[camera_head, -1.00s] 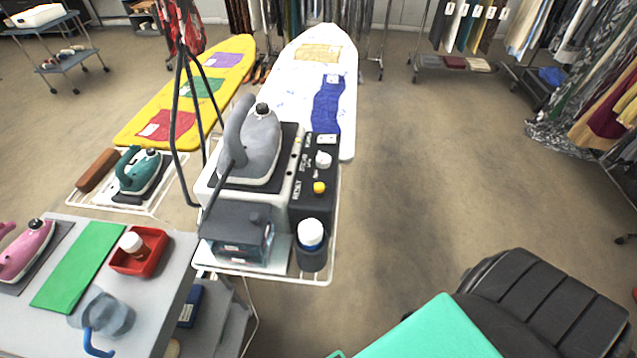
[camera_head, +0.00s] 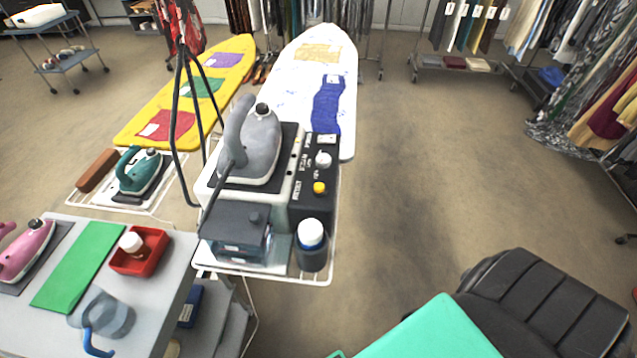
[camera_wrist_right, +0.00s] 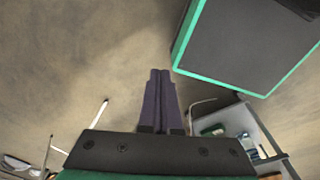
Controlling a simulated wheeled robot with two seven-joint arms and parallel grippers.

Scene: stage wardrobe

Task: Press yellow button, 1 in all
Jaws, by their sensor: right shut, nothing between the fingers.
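The yellow button (camera_head: 319,188) is a small round knob on the dark control panel (camera_head: 311,210) of the steam-iron station, in the head view. A white knob (camera_head: 323,160) sits behind it on the same panel. My right gripper (camera_wrist_right: 160,74) shows only in the right wrist view; its two dark fingers are closed together with nothing between them, over open floor. It is not near the button in any view. My left gripper is in neither view.
A grey iron (camera_head: 262,145) rests on the station, left of the panel. A bottle with a blue-and-white cap (camera_head: 311,235) stands in front of the button. Floor right of the station is clear.

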